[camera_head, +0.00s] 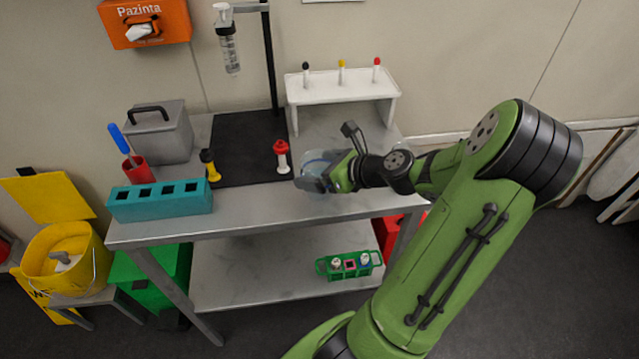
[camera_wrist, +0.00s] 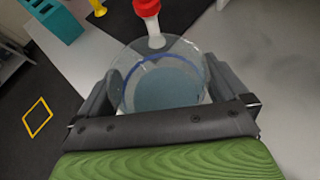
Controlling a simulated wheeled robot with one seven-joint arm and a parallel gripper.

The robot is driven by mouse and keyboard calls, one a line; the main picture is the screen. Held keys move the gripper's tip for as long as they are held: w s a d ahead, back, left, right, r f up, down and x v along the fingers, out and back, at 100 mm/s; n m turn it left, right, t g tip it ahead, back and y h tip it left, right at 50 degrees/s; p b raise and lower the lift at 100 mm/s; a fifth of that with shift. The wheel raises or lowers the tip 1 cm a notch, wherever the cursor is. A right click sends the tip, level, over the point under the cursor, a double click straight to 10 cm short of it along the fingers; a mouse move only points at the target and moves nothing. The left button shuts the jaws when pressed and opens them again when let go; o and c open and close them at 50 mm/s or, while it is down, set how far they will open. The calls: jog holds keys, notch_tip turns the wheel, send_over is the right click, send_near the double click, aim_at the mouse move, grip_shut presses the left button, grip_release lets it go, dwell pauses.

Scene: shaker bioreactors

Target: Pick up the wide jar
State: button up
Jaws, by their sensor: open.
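The wide jar (camera_wrist: 165,82) is clear glass with a blue ring near its rim. In the wrist view it stands between the two fingers of my gripper (camera_wrist: 165,88), which are open on its left and right sides. I cannot tell whether either finger touches the glass. In the head view the jar (camera_head: 313,161) is on the grey table's right part, and my gripper (camera_head: 325,180) partly hides it.
A red-topped white bottle (camera_head: 282,157) stands just left of the jar. A yellow bottle (camera_head: 209,164) and a teal rack (camera_head: 160,201) are farther left. A white raised shelf (camera_head: 340,88) with several small capped items stands behind. The table's front edge (camera_head: 250,224) is close.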

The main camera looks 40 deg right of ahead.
jog(key=shift+s+r, duration=0.1)
jog(key=shift+c, duration=0.3)
jog(key=shift+r, duration=0.1)
jog(key=c, duration=0.8)
